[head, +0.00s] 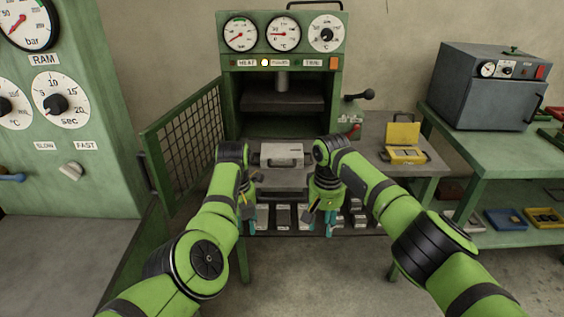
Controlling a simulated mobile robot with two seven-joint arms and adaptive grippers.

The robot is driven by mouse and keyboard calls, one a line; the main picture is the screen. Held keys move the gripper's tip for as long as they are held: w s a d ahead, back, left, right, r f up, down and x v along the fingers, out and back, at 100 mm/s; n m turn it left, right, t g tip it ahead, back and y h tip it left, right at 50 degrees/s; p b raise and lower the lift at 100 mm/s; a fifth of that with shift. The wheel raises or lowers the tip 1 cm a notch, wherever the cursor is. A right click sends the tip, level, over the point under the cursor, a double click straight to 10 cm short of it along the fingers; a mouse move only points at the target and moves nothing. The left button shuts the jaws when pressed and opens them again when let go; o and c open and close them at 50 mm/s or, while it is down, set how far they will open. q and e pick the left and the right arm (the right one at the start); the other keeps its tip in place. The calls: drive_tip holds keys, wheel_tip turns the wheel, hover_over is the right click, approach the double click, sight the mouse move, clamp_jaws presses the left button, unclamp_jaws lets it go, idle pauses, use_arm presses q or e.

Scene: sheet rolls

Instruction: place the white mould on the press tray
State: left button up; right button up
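The white mould (282,154) is a pale block with a dark handle on its near face. It sits in front of the press opening, at the back of a flat grey plate (284,180) that looks like the press tray. I cannot tell whether it rests fully on the plate. My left gripper (250,220) hangs down at the plate's left front, and my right gripper (322,222) at its right front. Both are nearer than the mould and apart from it. Their fingertips are small and partly hidden, so their opening is unclear.
The green press (283,50) stands behind, with its mesh door (186,140) swung open to the left. A yellow open mould (404,155) lies on the bench to the right. A grey oven (492,85) stands on a green table.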

wheel_tip(320, 180, up, 12)
drive_tip(key=shift+s, duration=0.25)
drive_tip(key=shift+f, duration=0.15)
idle(0.9)
